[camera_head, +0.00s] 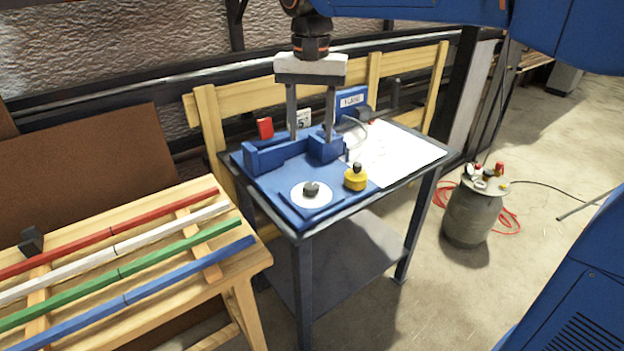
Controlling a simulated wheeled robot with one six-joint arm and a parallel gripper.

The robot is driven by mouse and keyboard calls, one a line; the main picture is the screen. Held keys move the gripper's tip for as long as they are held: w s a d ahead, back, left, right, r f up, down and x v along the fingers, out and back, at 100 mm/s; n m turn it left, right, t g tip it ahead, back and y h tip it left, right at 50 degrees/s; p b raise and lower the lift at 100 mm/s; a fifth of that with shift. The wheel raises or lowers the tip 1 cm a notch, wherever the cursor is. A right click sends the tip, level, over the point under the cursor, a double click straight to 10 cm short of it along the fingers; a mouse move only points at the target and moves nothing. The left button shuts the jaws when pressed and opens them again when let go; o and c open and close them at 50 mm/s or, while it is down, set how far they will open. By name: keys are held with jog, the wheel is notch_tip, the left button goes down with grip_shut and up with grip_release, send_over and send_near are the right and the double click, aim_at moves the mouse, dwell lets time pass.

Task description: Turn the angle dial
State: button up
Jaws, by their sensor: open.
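The likely angle dial (302,200) is a white disc with a dark knob in its middle. It sits at the front of the blue machine plate (269,187) on a dark table. A yellow round part (355,181) with a black top stands just right of it. My gripper (311,139) points down with its two grey fingers apart and nothing seen between them. It appears behind the dial in the picture, over or near the blue blocks of the machine, and apart from the dial. Any marks on the disc are too small to read.
Red, white, green and blue laths (186,247) lie on a wooden bench (251,269) at left. A white sheet (407,152) covers the table's right part. A small red item (265,128) stands behind the blue blocks. A grey tank (473,214) stands on the floor at right.

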aim_at(311, 186)
notch_tip(311, 186, down, 14)
jog(key=shift+r, duration=0.2)
dwell(0.4)
jog(key=c, duration=1)
